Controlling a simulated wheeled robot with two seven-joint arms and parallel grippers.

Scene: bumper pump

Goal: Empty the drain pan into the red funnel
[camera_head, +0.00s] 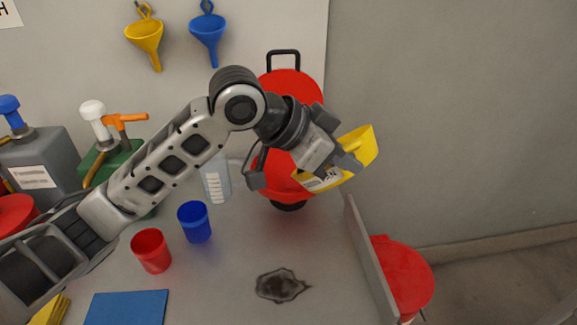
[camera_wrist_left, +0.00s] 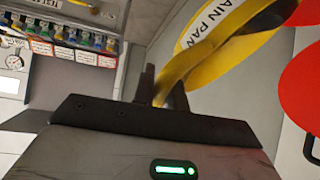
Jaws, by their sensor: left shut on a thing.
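My left gripper (camera_head: 345,158) is shut on the yellow drain pan (camera_head: 362,147) and holds it raised and tilted at the right end of the counter. The pan's "DRAIN PAN" label shows in the left wrist view, where the pan (camera_wrist_left: 235,45) rises beyond the gripper (camera_wrist_left: 165,85). Behind the arm and pan stands a large red thing (camera_head: 292,86) with a black handle on top, partly hidden. I cannot tell whether it is the red funnel. Whether the pan holds liquid is hidden. My right gripper is not in view.
A red cup (camera_head: 151,250), a blue cup (camera_head: 194,222) and a dark stain (camera_head: 280,286) are on the counter. A green pump can (camera_head: 105,160) stands left. A yellow funnel (camera_head: 145,38) and blue funnel (camera_head: 209,32) hang behind. A red round thing (camera_head: 405,272) is beyond the right-hand panel (camera_head: 368,255).

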